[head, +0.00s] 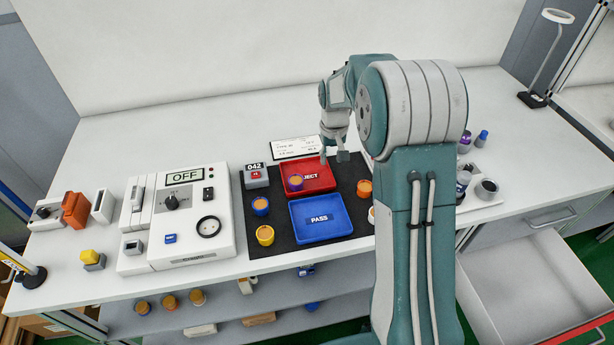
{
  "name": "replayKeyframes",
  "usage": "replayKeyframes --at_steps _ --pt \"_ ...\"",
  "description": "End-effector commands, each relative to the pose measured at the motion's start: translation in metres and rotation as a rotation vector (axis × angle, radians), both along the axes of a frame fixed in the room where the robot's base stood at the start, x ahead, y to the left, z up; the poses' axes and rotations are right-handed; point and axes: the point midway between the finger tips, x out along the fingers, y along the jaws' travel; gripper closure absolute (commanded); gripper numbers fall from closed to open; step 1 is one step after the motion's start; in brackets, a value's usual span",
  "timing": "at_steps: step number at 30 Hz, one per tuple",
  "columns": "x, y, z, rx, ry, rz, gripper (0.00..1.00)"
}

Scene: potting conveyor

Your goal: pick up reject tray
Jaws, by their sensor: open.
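My gripper (333,158) is open and empty, pointing down above the tray's back right part. It looks apart from the tray, though the exact height is hard to tell. My arm covers the area to the right of the mat.
A blue PASS tray (322,236) lies just in front of the red one. Blue (261,206), yellow (265,236) and orange (364,188) cups stand nearby. A counter box (256,177) and a white machine (190,240) are left. An open drawer (530,285) juts out at right.

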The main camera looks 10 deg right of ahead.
Motion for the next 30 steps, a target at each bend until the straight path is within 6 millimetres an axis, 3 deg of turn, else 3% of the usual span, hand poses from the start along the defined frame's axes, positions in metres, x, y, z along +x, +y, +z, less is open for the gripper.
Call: replayKeyframes --at_steps 9,17,18,20,30 --pt "0.002 -0.004 -0.044 0.005 0.003 0.000 0.56" --pt "0.002 -0.002 -0.046 0.002 0.001 0.000 0.56" --pt "0.002 -0.001 -0.046 0.002 0.001 0.000 0.74" --pt "0.002 -0.001 -0.046 0.002 0.001 0.000 1.00" --pt "0.002 -0.002 -0.046 0.003 0.001 0.000 1.00"
